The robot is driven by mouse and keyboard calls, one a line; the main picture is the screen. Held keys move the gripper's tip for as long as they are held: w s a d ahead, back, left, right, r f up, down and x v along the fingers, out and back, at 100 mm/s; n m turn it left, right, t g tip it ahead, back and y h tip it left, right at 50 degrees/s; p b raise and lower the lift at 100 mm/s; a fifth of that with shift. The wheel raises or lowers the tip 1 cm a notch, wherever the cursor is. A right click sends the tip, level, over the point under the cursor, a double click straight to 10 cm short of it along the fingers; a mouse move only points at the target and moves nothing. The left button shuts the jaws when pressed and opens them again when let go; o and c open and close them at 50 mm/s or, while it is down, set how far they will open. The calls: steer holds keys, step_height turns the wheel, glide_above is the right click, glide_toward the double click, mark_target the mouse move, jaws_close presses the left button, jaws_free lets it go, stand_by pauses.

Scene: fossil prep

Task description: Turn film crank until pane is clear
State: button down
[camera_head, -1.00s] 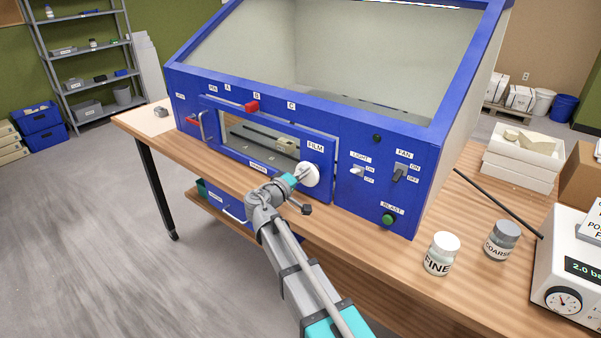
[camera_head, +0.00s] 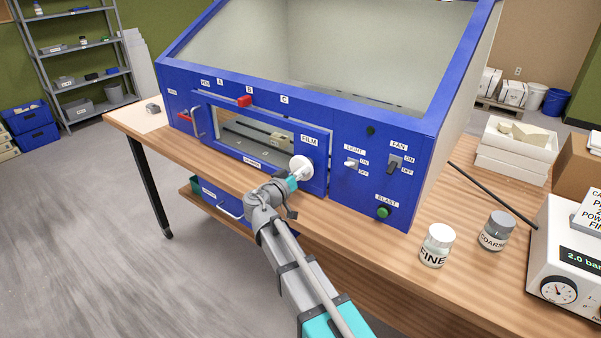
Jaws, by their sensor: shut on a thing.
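The white round film crank (camera_head: 301,167) sits on the front of the blue cabinet, just below the FILM label (camera_head: 309,139). My gripper (camera_head: 293,181) reaches up from below and is shut at the crank's lower left side, on its handle. The handle itself is mostly hidden by my gripper. The pane (camera_head: 245,130) in the door left of the crank looks clear enough to show a grey interior with a pale object behind it. Whether a thin haze lies on it is too small to tell.
The blue cabinet (camera_head: 345,205) stands on a wooden table (camera_head: 390,262). The LIGHT switch (camera_head: 350,163), FAN switch (camera_head: 394,165) and green BLAST button (camera_head: 384,212) are right of the crank. A FINE jar (camera_head: 436,247) and COARSE jar (camera_head: 496,231) stand at the right.

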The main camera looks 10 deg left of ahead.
stand_by(0.4)
steer(key=shift+c, duration=2.4)
jaws_free()
steer(key=shift+s, duration=0.15)
steer(key=v, duration=1.1)
steer(key=shift+s+a, duration=0.15)
steer(key=shift+s, duration=0.2)
